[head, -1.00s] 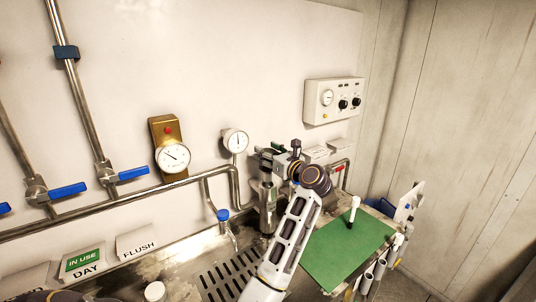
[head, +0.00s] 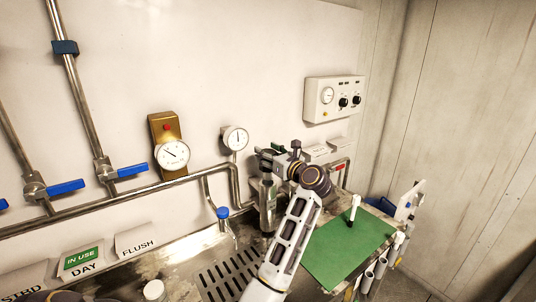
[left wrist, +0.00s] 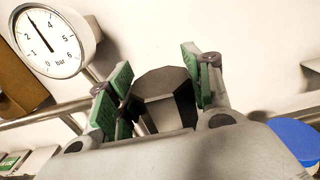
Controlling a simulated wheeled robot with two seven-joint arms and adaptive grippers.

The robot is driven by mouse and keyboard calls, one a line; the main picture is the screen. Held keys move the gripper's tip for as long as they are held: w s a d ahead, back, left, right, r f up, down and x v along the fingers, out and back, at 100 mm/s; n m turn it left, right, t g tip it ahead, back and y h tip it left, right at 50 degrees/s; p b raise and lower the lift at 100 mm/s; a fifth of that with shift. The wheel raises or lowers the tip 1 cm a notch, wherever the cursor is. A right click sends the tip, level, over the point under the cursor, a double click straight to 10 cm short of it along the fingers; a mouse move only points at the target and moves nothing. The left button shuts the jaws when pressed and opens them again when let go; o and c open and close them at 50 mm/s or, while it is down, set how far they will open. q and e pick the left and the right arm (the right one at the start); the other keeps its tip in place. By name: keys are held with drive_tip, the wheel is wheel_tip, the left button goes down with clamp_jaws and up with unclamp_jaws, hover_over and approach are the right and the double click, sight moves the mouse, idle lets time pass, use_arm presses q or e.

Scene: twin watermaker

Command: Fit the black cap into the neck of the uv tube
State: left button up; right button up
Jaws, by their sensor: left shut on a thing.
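My left gripper (head: 268,157) reaches in from the bottom of the head view and is shut near the wall pipes. In the left wrist view, its green-padded fingers (left wrist: 155,95) close on a dark, faceted piece, the black cap (left wrist: 160,79). A grey upright cylinder, seemingly the uv tube (head: 268,207), stands right below the gripper. Its neck is hidden, so I cannot tell whether the cap touches it. My right gripper is not in view.
A pressure gauge (head: 235,138) and steel pipe (head: 185,176) are close behind the gripper. A blue-topped tap (head: 223,213) stands left of the tube, above the drain grating (head: 230,278). A green mat (head: 335,258) with a white-and-black item (head: 353,210) lies right.

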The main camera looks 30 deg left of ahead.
use_arm(q)
drive_tip(key=shift+f+b, duration=0.35)
drive_tip(key=shift+f, duration=0.05)
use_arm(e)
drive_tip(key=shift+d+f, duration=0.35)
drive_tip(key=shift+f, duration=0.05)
use_arm(q)
drive_tip(key=shift+f+b, duration=0.4)
drive_tip(key=shift+f, duration=0.1)
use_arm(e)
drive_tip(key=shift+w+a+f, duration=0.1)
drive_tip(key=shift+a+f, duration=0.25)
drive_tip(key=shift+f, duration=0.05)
use_arm(q)
drive_tip(key=shift+f, duration=0.3)
drive_tip(key=shift+b, duration=0.3)
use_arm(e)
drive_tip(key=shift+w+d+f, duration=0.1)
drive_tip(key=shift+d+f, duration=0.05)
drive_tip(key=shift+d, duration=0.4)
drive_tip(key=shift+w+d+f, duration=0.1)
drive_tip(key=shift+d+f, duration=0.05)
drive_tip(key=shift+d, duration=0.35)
use_arm(q)
drive_tip(key=shift+f, duration=0.15)
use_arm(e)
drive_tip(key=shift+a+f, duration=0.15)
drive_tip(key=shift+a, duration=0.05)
